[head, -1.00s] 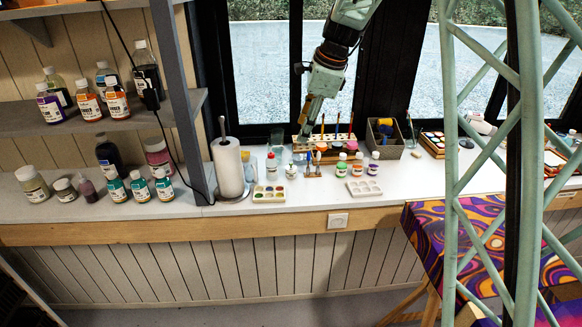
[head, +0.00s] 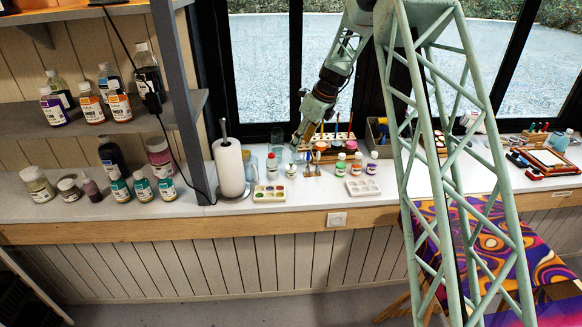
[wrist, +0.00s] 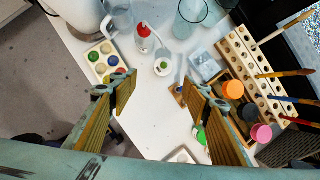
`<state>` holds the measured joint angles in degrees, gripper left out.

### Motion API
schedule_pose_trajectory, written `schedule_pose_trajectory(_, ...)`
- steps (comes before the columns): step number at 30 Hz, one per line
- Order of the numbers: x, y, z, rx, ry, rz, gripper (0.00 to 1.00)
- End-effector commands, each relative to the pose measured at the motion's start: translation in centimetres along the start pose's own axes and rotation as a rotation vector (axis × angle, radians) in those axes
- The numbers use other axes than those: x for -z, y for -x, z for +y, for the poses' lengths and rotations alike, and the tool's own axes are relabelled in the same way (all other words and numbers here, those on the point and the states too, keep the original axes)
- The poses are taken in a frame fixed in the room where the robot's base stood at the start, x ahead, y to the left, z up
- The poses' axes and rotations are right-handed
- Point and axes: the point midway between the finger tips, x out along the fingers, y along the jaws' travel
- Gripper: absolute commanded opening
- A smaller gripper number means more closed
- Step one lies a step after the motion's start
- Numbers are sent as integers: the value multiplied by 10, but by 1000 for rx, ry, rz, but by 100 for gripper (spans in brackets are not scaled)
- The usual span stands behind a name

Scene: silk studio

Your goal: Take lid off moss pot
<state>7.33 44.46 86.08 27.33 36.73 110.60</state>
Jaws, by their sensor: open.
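A small white pot with a green spot on top (wrist: 162,67), seemingly the moss pot, stands on the white counter. It shows small in the head view (head: 293,171), below the arm's end. My gripper (wrist: 160,84) is open, with its two fingers apart and nothing between them. In the wrist view the pot appears just beyond the gap between the fingertips; I see no contact. In the head view my gripper (head: 297,141) is above and behind the pot. Whether its lid is a separate piece is too small to tell.
A red-tipped bottle (wrist: 144,35) and a paint palette (wrist: 104,62) stand left of the pot. A wooden rack (wrist: 252,66) with brushes and colored jars is at right. A paper towel roll (head: 229,168) stands further left. Glass vessels (wrist: 191,14) are behind.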

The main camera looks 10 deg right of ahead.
Motion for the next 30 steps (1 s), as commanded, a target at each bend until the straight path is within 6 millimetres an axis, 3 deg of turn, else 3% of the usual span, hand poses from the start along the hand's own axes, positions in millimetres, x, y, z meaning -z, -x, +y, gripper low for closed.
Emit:
schedule_pose_trajectory(6,0,-13,-7,-1,-46,-3,44)
schedule_pose_trajectory(21,0,-17,-8,-2,-49,-2,44)
schedule_pose_trajectory(30,0,-44,-7,-3,-48,-1,44)
